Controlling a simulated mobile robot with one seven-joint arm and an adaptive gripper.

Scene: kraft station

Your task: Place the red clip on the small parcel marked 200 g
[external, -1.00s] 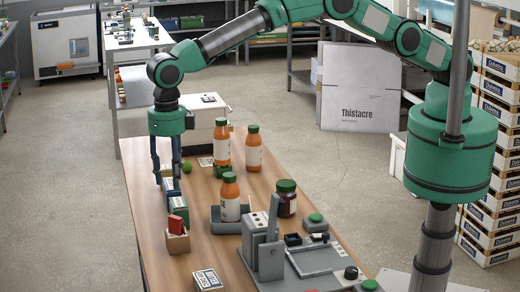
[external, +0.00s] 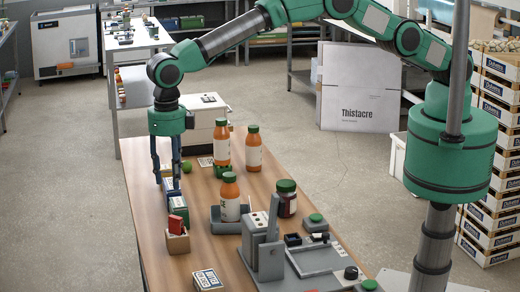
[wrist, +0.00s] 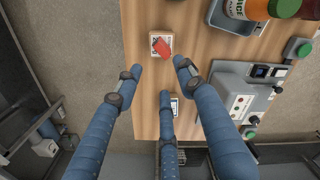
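In the external view a small red piece (external: 176,224), which looks like the red clip, rests on a small brown box (external: 178,243) near the table's left edge. I cannot read 200 g on any box.
A printed white block (external: 207,279) lies at the front. Orange bottles (external: 230,197), a dark jar (external: 286,199) and a grey machine (external: 268,245) stand to the right.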

